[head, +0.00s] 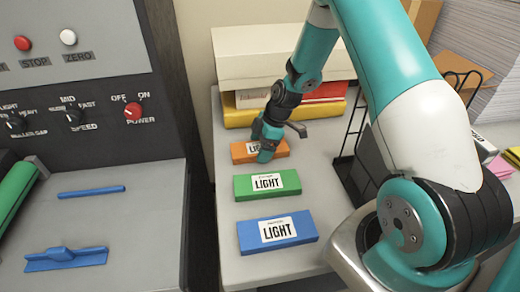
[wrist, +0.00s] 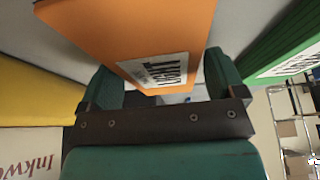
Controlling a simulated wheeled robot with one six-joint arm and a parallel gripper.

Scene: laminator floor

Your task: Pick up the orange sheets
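The orange sheets (head: 243,152) are a flat orange pack with a white label, lying on the grey table behind the green pack. My gripper (head: 268,148) reaches down over the pack from above, and one finger covers part of its label. In the wrist view the orange pack (wrist: 150,35) extends between the two fingers of my gripper (wrist: 163,85), one finger at each side. Whether the fingers press on the pack or stand slightly apart from it is not clear. The far finger is hidden in the head view.
A green pack (head: 267,185) and a blue pack (head: 278,231) lie in front on the same table. Yellow and white boxes (head: 262,52) are stacked behind. A black wire rack (head: 350,140) stands to the right. The control machine (head: 95,95) is at the left.

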